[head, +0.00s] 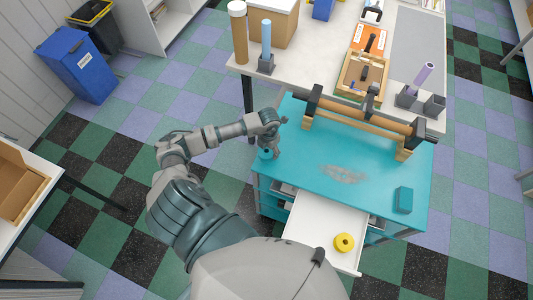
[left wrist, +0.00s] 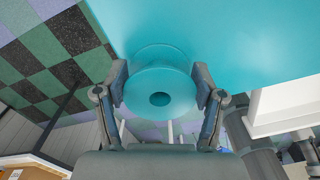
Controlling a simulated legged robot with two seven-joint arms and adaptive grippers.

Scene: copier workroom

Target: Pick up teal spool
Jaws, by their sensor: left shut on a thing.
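The teal spool (left wrist: 160,92) shows in the left wrist view as a round teal piece with a dark hole in its middle. My left gripper (left wrist: 160,98) is shut on it, with one finger on each side. In the head view the left gripper (head: 272,146) is over the left edge of the teal cabinet top (head: 310,166). Only a small part of the teal spool (head: 265,154) shows there, below the fingers. I cannot tell whether it touches the cabinet top. My right gripper is not in view.
A white drawer (head: 318,228) stands open at the cabinet's front with a yellow spool (head: 344,243) in it. A teal block (head: 404,200) lies at the right of the top. A long roller (head: 362,118) on stands spans the back.

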